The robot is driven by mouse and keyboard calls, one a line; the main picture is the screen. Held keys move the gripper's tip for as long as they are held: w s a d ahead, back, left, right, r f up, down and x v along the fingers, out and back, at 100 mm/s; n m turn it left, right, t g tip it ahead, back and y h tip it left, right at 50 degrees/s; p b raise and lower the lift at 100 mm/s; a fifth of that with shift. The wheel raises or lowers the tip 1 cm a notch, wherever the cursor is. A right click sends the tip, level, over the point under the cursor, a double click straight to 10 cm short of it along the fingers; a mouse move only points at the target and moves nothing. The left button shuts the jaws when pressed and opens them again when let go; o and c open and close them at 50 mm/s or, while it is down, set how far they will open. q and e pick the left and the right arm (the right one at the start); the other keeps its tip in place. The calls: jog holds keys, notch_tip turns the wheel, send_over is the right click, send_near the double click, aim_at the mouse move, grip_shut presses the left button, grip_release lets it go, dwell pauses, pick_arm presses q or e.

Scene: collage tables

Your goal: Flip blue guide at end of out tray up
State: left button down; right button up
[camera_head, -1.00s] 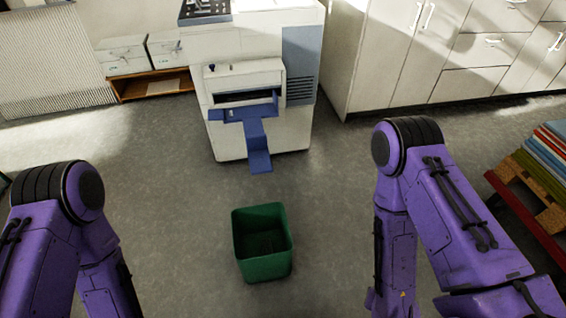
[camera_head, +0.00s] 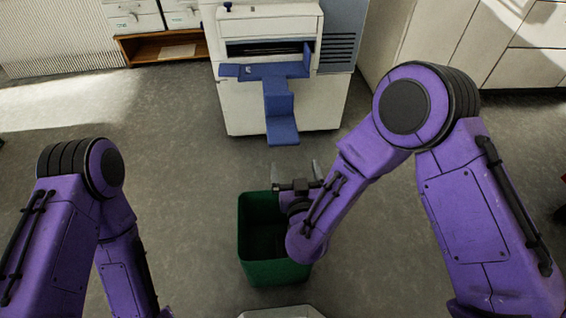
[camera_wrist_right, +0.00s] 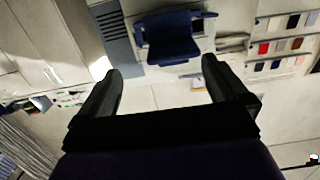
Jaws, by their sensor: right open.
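The blue out tray (camera_head: 279,100) sticks out from the front of the white machine in the head view. Its narrow end piece, the blue guide (camera_head: 282,131), lies at the near end and looks flat or sloping down, not standing up. My right gripper (camera_head: 294,170) is open and empty, just in front of the guide and apart from it, above the green bin. In the right wrist view the blue tray (camera_wrist_right: 170,38) shows beyond and between the two open fingers (camera_wrist_right: 160,68). My left arm shows at the left, but its gripper is out of view.
The green bin (camera_head: 245,250) stands on the floor below my right forearm. The white machine (camera_head: 235,115) stands behind the tray. A wooden shelf (camera_head: 160,48) is at the back left and white cabinets (camera_head: 440,50) are at the right. Floor left of the machine is clear.

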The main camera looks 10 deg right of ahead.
aim_at(285, 145)
pick_arm(q)
notch_tip(285, 145, down, 4)
jog(key=shift+r+b, duration=0.1)
jog(key=shift+b, duration=1)
pick_arm(e)
jog(key=shift+t, duration=0.5)
jog(key=w, duration=0.3)
jog(key=w+a, duration=0.1)
jog(key=w, duration=0.3)
jog(key=w+r, duration=0.1)
jog(key=w, duration=0.3)
jog(key=shift+w+a+r, duration=0.1)
jog(key=shift+a, duration=0.3)
